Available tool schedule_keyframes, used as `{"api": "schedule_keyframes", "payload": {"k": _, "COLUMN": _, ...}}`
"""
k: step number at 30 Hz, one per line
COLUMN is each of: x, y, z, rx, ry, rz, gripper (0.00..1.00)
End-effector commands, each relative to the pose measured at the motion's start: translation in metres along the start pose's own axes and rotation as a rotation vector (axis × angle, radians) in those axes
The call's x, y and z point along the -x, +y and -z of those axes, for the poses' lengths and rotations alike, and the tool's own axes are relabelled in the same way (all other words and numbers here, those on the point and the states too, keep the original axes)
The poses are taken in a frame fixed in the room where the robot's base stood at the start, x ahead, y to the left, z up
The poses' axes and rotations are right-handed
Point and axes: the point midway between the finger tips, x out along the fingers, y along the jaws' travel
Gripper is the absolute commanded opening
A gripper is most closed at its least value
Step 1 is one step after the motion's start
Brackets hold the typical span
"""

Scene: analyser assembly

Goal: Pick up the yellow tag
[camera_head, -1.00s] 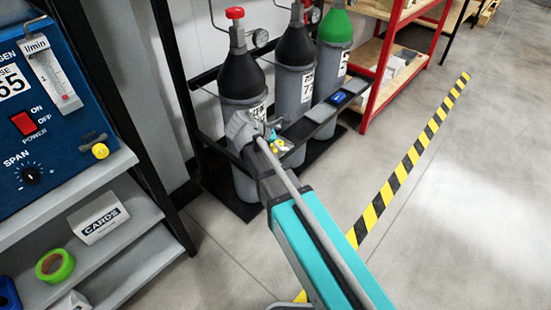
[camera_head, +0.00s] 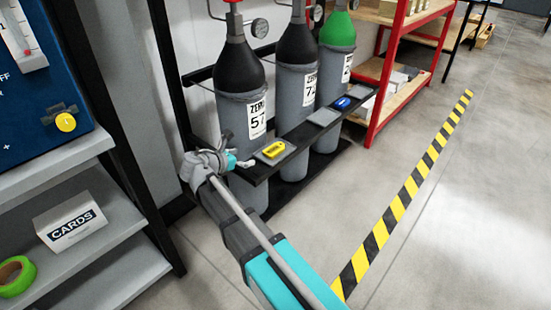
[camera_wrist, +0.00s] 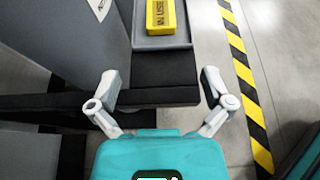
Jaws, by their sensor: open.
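The yellow tag (camera_head: 274,150) lies on a grey pad at the left end of the black shelf in front of the gas cylinders. In the wrist view the yellow tag (camera_wrist: 166,15) lies flat at the top, with dark lettering on it, partly cut off by the frame edge. My gripper (camera_head: 243,163) is at the left end of the shelf, just left of the tag and apart from it. In the wrist view my gripper (camera_wrist: 159,86) has its fingers spread and empty, over the shelf's dark end, with the tag ahead of them.
The black shelf (camera_head: 262,171) also bears a bare grey pad (camera_head: 323,117) and a blue tag (camera_head: 342,103). Cylinders, including a black-topped one (camera_head: 240,110), stand close behind it. A shelf unit with a card box (camera_head: 70,222) is at left. Floor right of the shelf is clear.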

Motion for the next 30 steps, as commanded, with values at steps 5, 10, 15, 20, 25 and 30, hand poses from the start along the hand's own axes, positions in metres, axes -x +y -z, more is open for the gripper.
{"api": "schedule_keyframes", "payload": {"k": 5, "x": 0.001, "y": 0.002, "z": 0.002, "rx": 0.012, "ry": -0.006, "rz": -0.004, "gripper": 1.0}}
{"api": "schedule_keyframes", "payload": {"k": 10, "x": 0.001, "y": 0.002, "z": 0.002, "rx": 0.011, "ry": -0.006, "rz": -0.004, "gripper": 1.0}}
{"api": "schedule_keyframes", "payload": {"k": 15, "x": -0.002, "y": 0.002, "z": 0.002, "rx": 0.01, "ry": -0.005, "rz": -0.003, "gripper": 1.0}}
{"api": "schedule_keyframes", "payload": {"k": 20, "x": -0.013, "y": 0.002, "z": 0.003, "rx": 0.009, "ry": -0.005, "rz": -0.003, "gripper": 1.0}}
{"api": "schedule_keyframes", "payload": {"k": 25, "x": -0.036, "y": 0.002, "z": 0.004, "rx": 0.009, "ry": -0.005, "rz": -0.002, "gripper": 1.0}}
{"api": "schedule_keyframes", "payload": {"k": 30, "x": -0.062, "y": 0.002, "z": 0.004, "rx": 0.009, "ry": -0.005, "rz": -0.002, "gripper": 1.0}}
